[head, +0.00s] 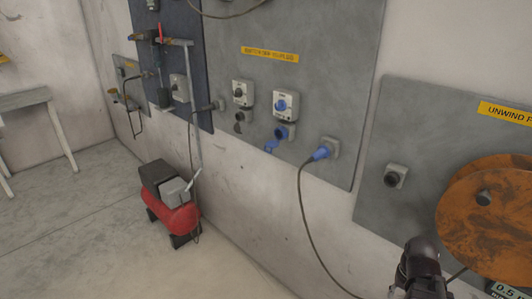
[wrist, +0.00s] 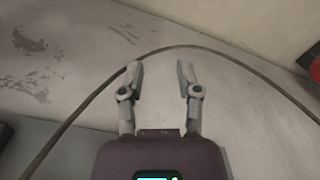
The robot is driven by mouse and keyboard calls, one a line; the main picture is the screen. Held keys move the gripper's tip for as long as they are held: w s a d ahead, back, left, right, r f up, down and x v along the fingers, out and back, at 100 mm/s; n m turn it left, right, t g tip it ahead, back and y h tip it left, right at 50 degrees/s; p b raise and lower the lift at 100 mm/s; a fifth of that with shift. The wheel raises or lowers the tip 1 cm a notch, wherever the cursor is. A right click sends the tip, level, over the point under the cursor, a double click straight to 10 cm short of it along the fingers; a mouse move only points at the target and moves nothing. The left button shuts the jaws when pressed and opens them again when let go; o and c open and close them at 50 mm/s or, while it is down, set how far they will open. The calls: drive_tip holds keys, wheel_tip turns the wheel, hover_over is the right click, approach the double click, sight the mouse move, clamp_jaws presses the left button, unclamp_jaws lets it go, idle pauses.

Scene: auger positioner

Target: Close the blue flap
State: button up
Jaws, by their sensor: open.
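The blue flap (head: 271,146) hangs open below and left of the blue socket (head: 283,132), under a switch box with a blue knob (head: 285,104) on the grey wall panel. In the wrist view my gripper (wrist: 160,70) is open and empty, with its two fingers apart over the floor. In the head view part of my arm shows at the bottom right, well away from the flap. The flap does not show in the wrist view.
A blue plug (head: 322,153) sits in a wall outlet right of the flap, and its cable (head: 308,220) hangs to the floor. An orange reel (head: 490,220) is at the right. A red compressor (head: 173,212) stands on the floor.

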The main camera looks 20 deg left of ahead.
drive_tip(key=w+n+t+h+b, duration=0.1)
drive_tip(key=w+n+t, duration=0.15)
drive_tip(key=w, duration=0.35)
drive_tip(key=n+t+b, duration=0.3)
drive_tip(key=n+t, duration=0.7)
approach(369, 211)
drive_tip(key=x, duration=0.6)
drive_tip(key=w+a+r+n+t+y+b, duration=0.1)
drive_tip(key=w+a+r+n+t+y, duration=0.15)
drive_tip(key=a+n, duration=0.35)
drive_tip(key=w+a+r+n+t+y+b, duration=0.1)
drive_tip(key=a+r+n+t+y, duration=0.2)
drive_tip(key=a, duration=0.6)
drive_tip(key=s+a+r+n+g+y, duration=0.1)
drive_tip(key=s+a+n+g+y, duration=0.1)
drive_tip(key=a+n+y, duration=0.3)
drive_tip(key=s+a+r+n+g+y+b, duration=0.1)
drive_tip(key=s+a+r+n+g+y, duration=0.1)
drive_tip(key=a+n+y, duration=0.4)
drive_tip(key=s+a+n, duration=0.1)
drive_tip(key=a+n, duration=0.1)
drive_tip(key=a, duration=0.2)
drive_tip(key=shift+r, duration=0.2)
drive_tip(key=p+x, duration=0.3)
drive_tip(key=x, duration=1)
drive_tip(key=shift+w+a+f, duration=0.1)
drive_tip(key=shift+w+a, duration=0.1)
drive_tip(key=shift+a, duration=0.2)
